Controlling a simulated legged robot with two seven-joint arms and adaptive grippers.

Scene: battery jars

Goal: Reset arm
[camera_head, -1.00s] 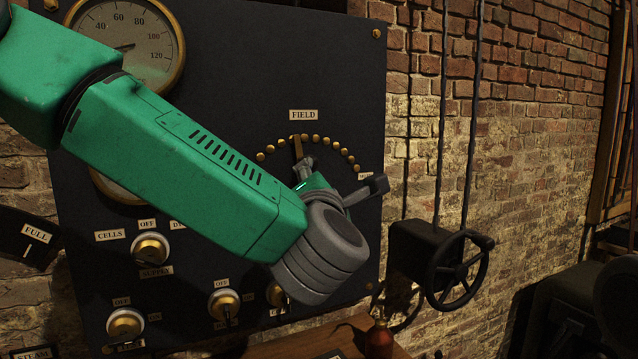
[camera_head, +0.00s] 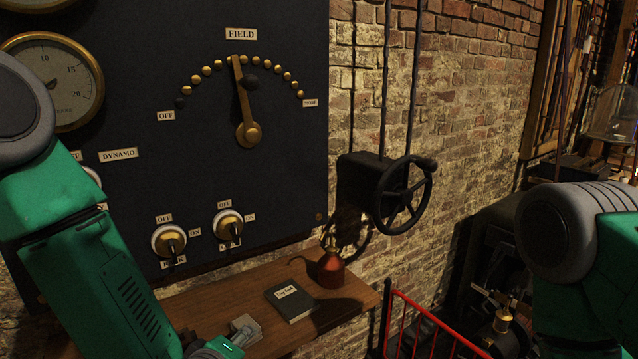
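My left arm (camera_head: 100,285) comes in from the left and reaches down to the bottom edge, in front of the panel's lower left. Only a grey piece with a green light at its wrist end (camera_head: 218,347) shows over the shelf. The fingers cannot be made out, and most of the hand is cut off by the frame. My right arm (camera_head: 575,240) shows as a grey joint and green links at the right edge. Its gripper is out of view. The FIELD lever (camera_head: 243,100) on the dark panel points nearly straight up, clear of both arms.
A wooden shelf (camera_head: 345,306) below the panel holds a dark book (camera_head: 291,300) and a red-brown bottle (camera_head: 331,268). A black handwheel (camera_head: 403,195) sticks out from the brick wall. A red rail (camera_head: 432,323) stands at the lower right.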

